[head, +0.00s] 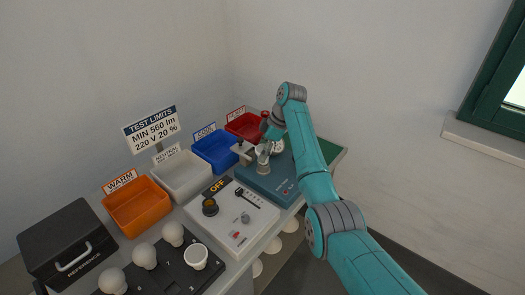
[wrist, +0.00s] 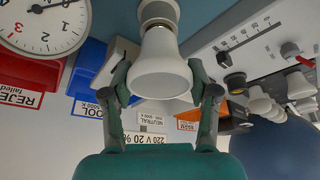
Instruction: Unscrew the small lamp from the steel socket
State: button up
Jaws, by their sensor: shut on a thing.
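The small lamp (wrist: 160,68), white with a flared round front, is in the middle of the wrist view. Its narrow end meets the steel socket (wrist: 158,12) at the top edge; I cannot tell how far it is screwed in. My gripper (wrist: 161,84) is shut on the lamp, one finger on each side. In the head view my gripper (head: 264,148) is over the steel socket (head: 263,168) on the blue test box (head: 285,183). The lamp is largely hidden there by my gripper and arm.
Red (head: 245,126), blue (head: 215,150), white (head: 181,175) and orange (head: 138,206) bins line the back. A white panel marked OFF (head: 232,222) with a dark socket (head: 210,207) is in front. Several bulbs stand on a black rack (head: 178,274). A dial (wrist: 42,24) is close by.

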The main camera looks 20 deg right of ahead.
jog(key=n+g, duration=0.1)
jog(key=n, duration=0.1)
jog(key=n+g, duration=0.1)
jog(key=n, duration=0.2)
jog(key=shift+s+d, duration=0.1)
jog(key=shift+s, duration=0.05)
jog(key=shift+s+f+n+g, duration=0.15)
jog(key=shift+n+g, duration=0.25)
jog(key=shift+n, duration=0.7)
jog(key=o, duration=1)
jog(key=shift+a, duration=0.2)
jog(key=shift+m, duration=0.3)
